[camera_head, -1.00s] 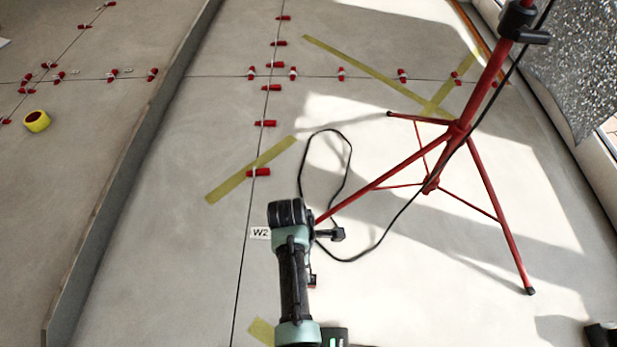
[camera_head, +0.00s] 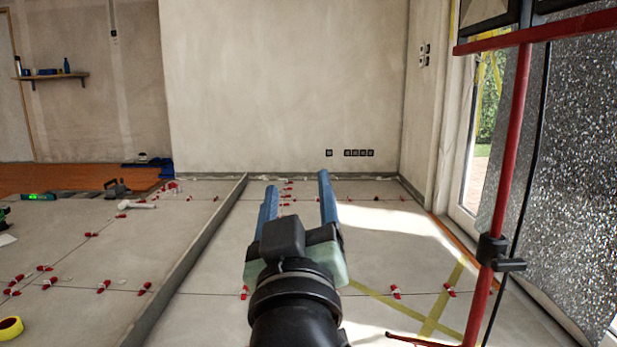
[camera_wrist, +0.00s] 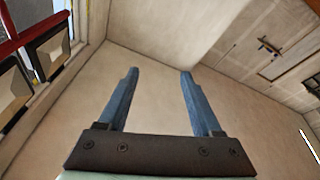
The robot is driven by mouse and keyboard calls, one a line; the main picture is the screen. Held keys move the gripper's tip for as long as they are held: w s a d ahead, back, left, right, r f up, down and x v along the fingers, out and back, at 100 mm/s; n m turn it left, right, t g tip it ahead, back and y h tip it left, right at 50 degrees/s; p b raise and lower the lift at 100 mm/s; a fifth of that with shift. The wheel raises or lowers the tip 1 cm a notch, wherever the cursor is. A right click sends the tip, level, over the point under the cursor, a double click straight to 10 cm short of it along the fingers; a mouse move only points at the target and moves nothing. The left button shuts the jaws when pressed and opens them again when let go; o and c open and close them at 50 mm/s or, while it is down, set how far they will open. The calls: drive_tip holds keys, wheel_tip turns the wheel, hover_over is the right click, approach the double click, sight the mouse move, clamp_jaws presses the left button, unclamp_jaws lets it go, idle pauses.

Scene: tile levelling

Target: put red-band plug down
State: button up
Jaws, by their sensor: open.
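My gripper (camera_head: 297,184) is raised above the tiled floor, pointing towards the far wall. Its two blue fingers stand apart, with nothing between them. The wrist view also shows the open, empty fingers (camera_wrist: 159,76), with only wall and ceiling behind them. I cannot make out a red-band plug in either current view. A black cable (camera_head: 540,130) hangs beside the red stand at the right; its lower end is out of view.
The red tripod stand (camera_head: 512,150) is close on the right, by the window. A low grey upstand (camera_head: 200,247) divides the floor at left. Red levelling wedges (camera_head: 396,291) sit along tile joints. A yellow tape roll (camera_head: 10,328) lies at lower left.

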drive_tip(key=s+d+r+m+t, duration=0.1)
drive_tip(key=s+r+m+t, duration=0.3)
drive_tip(key=s+r, duration=1)
drive_tip(key=shift+s+t, duration=0.4)
drive_tip(key=shift+t, duration=0.6)
drive_tip(key=shift+d, duration=0.1)
